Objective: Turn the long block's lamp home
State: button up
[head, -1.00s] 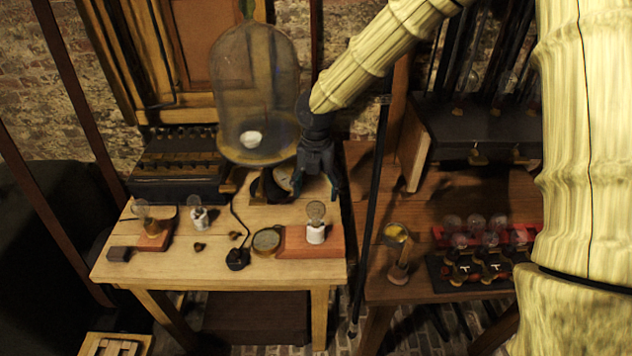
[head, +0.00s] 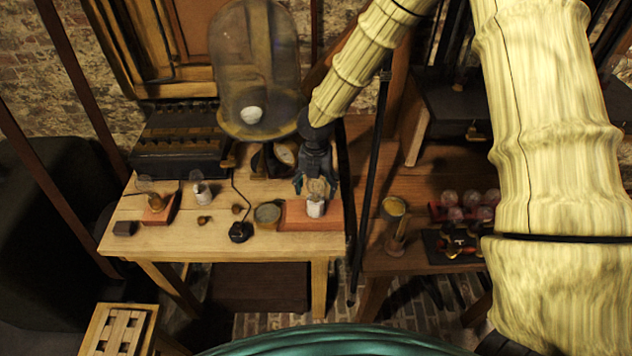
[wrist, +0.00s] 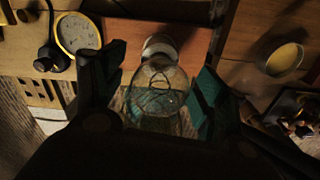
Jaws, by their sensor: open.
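The long block (head: 335,222) is a flat reddish-brown board on the right end of the wooden table. A clear glass lamp (head: 318,188) stands on it in a white socket (head: 315,209). In the wrist view the lamp (wrist: 158,95) lies between the two fingers of my gripper (wrist: 160,100), with the white socket (wrist: 160,46) beyond it. My gripper (head: 316,186) is open and comes down from above around the lamp. I see a gap on the right side; whether the left finger touches the glass I cannot tell.
A round dial (head: 267,215) sits at the block's left end. A shorter block (head: 160,208) with a lamp and a loose white socket with a bulb (head: 201,190) stand left. A glass dome (head: 255,75) rises behind. A black rod (head: 368,180) stands right of the table.

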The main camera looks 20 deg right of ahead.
jog(key=c, duration=1.2)
jog(key=m, duration=0.4)
jog(key=shift+c, duration=0.2)
jog(key=shift+m, duration=1.2)
jog(key=m, duration=0.2)
jog(key=shift+m, duration=0.4)
jog(key=m, duration=0.3)
jog(key=shift+m, duration=0.3)
